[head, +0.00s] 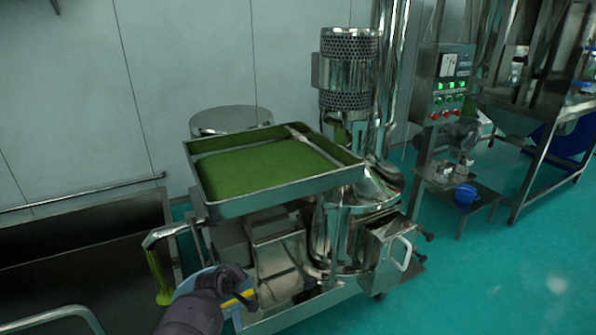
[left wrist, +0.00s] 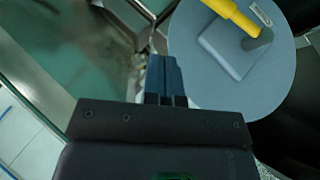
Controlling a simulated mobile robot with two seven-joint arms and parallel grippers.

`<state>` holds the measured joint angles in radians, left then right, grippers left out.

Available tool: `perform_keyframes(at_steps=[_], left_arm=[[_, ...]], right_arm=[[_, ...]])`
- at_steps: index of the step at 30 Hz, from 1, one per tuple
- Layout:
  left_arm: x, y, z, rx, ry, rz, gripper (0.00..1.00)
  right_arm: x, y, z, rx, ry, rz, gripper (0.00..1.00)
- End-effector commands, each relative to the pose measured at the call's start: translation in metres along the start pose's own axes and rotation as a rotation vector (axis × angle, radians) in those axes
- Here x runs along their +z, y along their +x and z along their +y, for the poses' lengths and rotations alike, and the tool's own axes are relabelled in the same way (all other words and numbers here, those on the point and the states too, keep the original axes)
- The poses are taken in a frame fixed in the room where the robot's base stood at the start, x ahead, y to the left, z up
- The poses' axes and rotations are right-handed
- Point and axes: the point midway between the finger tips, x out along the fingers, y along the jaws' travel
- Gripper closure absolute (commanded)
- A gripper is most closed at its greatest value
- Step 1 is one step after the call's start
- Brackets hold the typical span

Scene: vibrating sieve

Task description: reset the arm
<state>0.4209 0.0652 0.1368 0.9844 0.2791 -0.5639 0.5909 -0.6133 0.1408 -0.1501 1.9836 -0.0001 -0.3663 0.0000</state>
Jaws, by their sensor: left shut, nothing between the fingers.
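My left gripper (left wrist: 164,64) shows in the left wrist view with its two blue fingers together and nothing between them. It is beside the left edge of a round pale blue surface (left wrist: 192,78). In the head view a dark part of my arm is at the bottom, over a pale blue surface; the fingertips cannot be made out there. My right gripper is in neither view.
A yellow-handled tool (left wrist: 232,14) is at the round surface, by a pale square object (left wrist: 235,48). A metal tray (head: 275,196) with green powder sits on the sieve machine. A dark trough (head: 85,235) is at left, a control panel (head: 447,82) at right.

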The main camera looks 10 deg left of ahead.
Motion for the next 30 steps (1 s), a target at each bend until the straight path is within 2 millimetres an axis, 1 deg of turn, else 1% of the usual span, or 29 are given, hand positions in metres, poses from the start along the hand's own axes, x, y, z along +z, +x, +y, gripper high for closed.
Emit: perform_keyframes(at_steps=[3,5,8,9,12,14,17,20,24,26,30], left_arm=[[-0.005,-0.001,0.003,0.009,0.079,0.021,1.00],[-0.018,-0.007,0.018,0.034,0.156,0.064,1.00],[-0.040,-0.021,0.048,0.082,0.277,0.144,1.00],[-0.048,-0.029,0.059,0.099,0.327,0.178,1.00],[-0.056,-0.048,0.068,0.122,0.440,0.250,1.00],[-0.057,-0.061,0.070,0.130,0.504,0.289,1.00],[-0.052,-0.085,0.064,0.134,0.612,0.351,1.00],[-0.039,-0.112,0.050,0.129,0.716,0.402,1.00],[-0.013,-0.150,0.024,0.114,0.831,0.444,1.00],[0.000,-0.166,0.013,0.107,0.867,0.452,1.00],[0.032,-0.201,-0.017,0.089,0.926,0.450,1.00]], right_arm=[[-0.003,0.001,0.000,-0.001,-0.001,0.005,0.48],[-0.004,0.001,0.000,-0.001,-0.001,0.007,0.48],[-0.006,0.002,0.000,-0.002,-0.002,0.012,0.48],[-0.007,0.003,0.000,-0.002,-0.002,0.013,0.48],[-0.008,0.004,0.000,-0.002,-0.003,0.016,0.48],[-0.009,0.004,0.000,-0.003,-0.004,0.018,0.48],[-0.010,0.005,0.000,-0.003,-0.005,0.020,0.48],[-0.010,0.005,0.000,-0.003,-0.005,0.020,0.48],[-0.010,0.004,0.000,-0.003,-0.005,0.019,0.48],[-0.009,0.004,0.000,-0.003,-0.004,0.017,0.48],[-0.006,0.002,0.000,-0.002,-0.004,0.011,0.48]])
